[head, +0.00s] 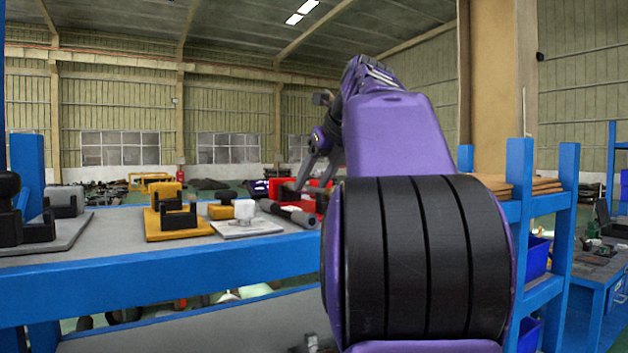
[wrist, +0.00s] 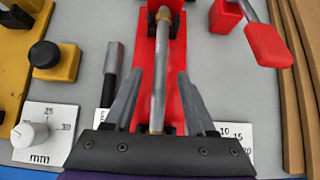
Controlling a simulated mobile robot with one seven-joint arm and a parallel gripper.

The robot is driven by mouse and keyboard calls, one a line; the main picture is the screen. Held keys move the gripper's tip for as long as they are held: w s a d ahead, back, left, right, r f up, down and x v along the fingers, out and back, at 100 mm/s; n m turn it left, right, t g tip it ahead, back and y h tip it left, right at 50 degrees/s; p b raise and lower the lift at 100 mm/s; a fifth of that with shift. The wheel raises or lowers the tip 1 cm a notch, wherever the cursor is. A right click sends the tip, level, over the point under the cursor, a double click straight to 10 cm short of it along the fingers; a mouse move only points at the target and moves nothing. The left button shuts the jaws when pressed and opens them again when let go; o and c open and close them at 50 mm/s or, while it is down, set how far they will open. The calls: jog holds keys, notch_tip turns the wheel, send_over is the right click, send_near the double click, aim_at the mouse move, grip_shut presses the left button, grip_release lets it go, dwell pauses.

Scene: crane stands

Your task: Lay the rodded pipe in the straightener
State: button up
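The pipe (wrist: 159,80) is a slim grey tube with a brass-coloured part at its far end. In the wrist view it runs lengthwise over the red straightener (wrist: 142,52), pointing away from me. I cannot tell whether it rests fully in the straightener. My gripper (wrist: 160,71) has its fingers spread, one on each side of the pipe, with a gap to it on both sides. The straightener also shows in the head view (head: 318,186), partly behind my arm. In that view my gripper (head: 303,184) reaches down over it, and the pipe between the fingers is hard to make out.
A dark rod with a grey end (wrist: 113,72) lies just left of the straightener. A white dial plate (wrist: 45,117) and a yellow stand (wrist: 58,62) are further left. A red lever (wrist: 268,44) and brown boards (wrist: 292,100) are on the right. A blue-edged bench (head: 150,270) carries everything.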

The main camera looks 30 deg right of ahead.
jog(key=p+v, duration=0.3)
jog(key=v, duration=0.9)
jog(key=shift+w+a, duration=0.1)
